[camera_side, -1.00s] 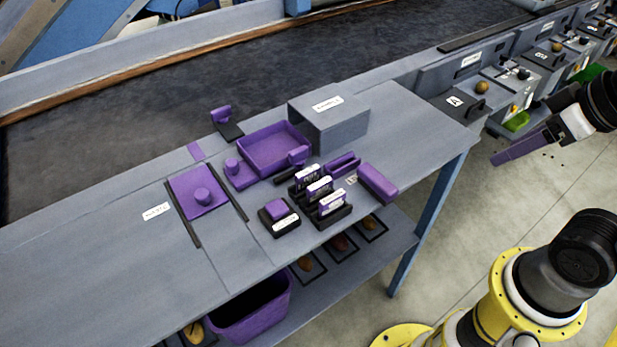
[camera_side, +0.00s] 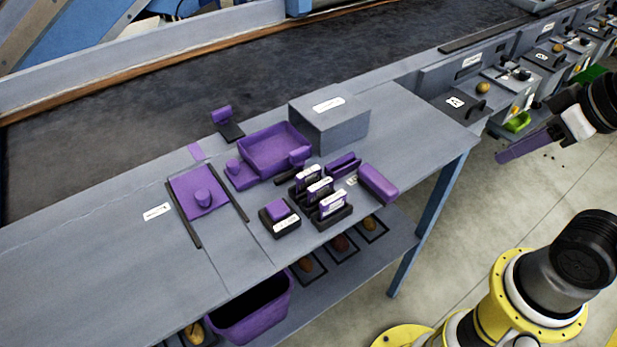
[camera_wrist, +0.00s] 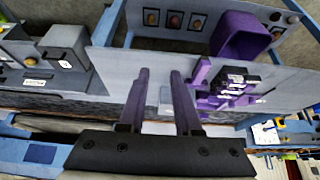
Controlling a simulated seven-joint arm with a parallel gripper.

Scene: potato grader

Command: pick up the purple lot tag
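Several purple pieces lie on the grey bench, and no readable label picks out the lot tag. Three upright purple cards with white labels, which look like tags, stand in black holders: a rear card (camera_side: 308,174), a middle card (camera_side: 320,187) and a front card (camera_side: 334,203). In the wrist view the labelled group (camera_wrist: 238,77) is small, right of my fingers. My gripper (camera_side: 500,157) is off the bench's right end, far from the cards. The wrist view shows its two purple fingers (camera_wrist: 160,72) apart with nothing held between them.
A purple tray (camera_side: 272,150), a grey box (camera_side: 328,122) and a purple block (camera_side: 377,183) surround the cards. A purple bin (camera_side: 252,312) sits below. The bench's left part is clear.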

